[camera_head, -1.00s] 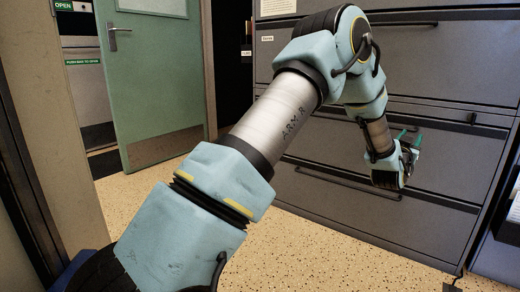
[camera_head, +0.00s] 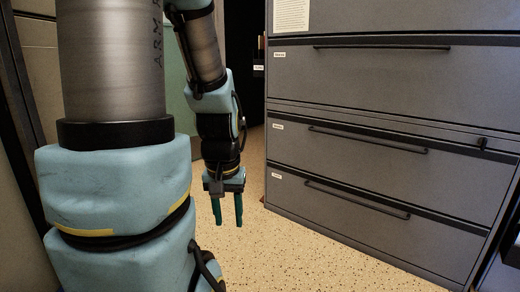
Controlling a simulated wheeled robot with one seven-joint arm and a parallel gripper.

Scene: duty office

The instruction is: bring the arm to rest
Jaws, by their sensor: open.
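My arm rises at the left of the head view, its upper links large and close to the camera. The forearm hangs down from the top, left of the cabinet. My gripper (camera_head: 228,222) points downward at its end, above the speckled floor. Its two green fingers are apart with nothing between them. The upper part of the arm runs out of the picture at the top.
A grey filing cabinet (camera_head: 390,128) with long bar handles fills the right side, its drawers shut. The speckled floor (camera_head: 290,262) in front of it is clear. A green door (camera_head: 178,100) is mostly hidden behind my arm.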

